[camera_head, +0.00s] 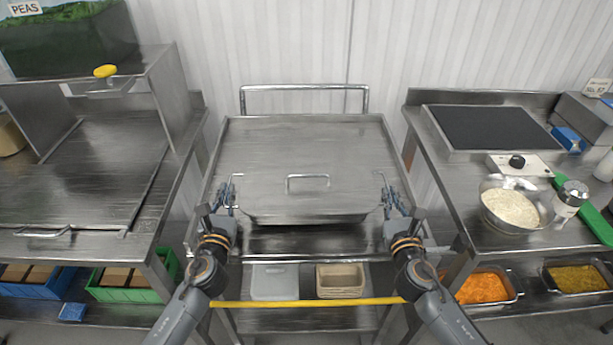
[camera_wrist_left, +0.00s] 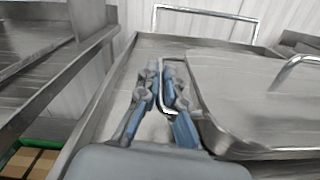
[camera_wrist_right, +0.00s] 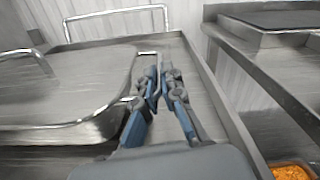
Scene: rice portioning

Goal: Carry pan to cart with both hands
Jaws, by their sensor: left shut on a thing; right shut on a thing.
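A lidded steel pan (camera_head: 306,207) is at the middle of the head view, over the top of the steel cart (camera_head: 262,242). My left gripper (camera_head: 226,192) is shut on the pan's left side handle, which also shows in the left wrist view (camera_wrist_left: 190,110). My right gripper (camera_head: 389,192) is shut on the pan's right side handle, seen in the right wrist view (camera_wrist_right: 140,96). The pan looks level. I cannot tell whether its base touches the cart top.
A left counter (camera_head: 95,190) and a right counter (camera_head: 445,195) flank the cart closely. The right counter holds a bowl of rice (camera_head: 512,207) and a shaker (camera_head: 570,200). The cart's push bar (camera_head: 304,87) stands at the back. Its lower shelf holds containers (camera_head: 340,278).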

